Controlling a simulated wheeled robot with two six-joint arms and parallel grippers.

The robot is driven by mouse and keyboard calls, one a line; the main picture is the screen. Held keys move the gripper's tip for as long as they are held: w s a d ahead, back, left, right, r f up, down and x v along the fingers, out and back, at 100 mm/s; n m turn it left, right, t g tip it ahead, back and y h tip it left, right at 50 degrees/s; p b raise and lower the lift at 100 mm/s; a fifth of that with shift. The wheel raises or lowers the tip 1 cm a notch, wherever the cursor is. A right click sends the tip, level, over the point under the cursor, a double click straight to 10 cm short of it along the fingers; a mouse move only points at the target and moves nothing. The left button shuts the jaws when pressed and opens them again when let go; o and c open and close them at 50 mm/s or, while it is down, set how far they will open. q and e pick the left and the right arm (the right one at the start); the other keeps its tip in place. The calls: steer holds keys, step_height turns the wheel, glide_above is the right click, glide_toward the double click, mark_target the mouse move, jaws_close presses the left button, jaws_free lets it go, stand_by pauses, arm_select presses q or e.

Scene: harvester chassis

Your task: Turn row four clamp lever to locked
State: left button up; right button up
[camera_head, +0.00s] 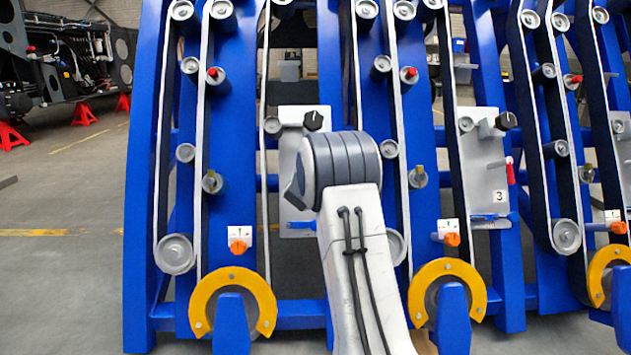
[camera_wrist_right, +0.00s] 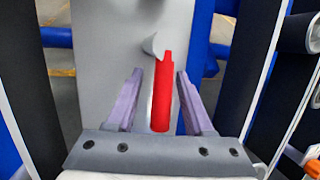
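In the right wrist view, a red clamp lever (camera_wrist_right: 161,100) stands upright against a pale grey plate (camera_wrist_right: 105,70), with a small grey rounded part (camera_wrist_right: 152,46) at its top. My right gripper (camera_wrist_right: 159,74) is open, with one purple finger on each side of the lever. A gap shows between the lever and each finger. In the head view, my arm (camera_head: 350,240) covers most of a grey plate (camera_head: 288,150) with a black knob (camera_head: 313,120); its lever, number and my right gripper are hidden there. My left gripper is not in view.
Blue frames (camera_head: 235,150) with belts and rollers stand close on both sides. Another plate (camera_head: 480,165), marked 3, has a red lever (camera_head: 510,171). Orange knobs (camera_head: 238,246) and yellow rings (camera_head: 262,297) sit low in front. Open floor (camera_head: 60,270) lies at left.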

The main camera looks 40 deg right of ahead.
steer(key=shift+a, duration=0.1)
steer(key=p+v, duration=0.2)
steer(key=v, duration=0.8)
steer(key=shift+s+p, duration=0.2)
steer(key=shift+p, duration=0.1)
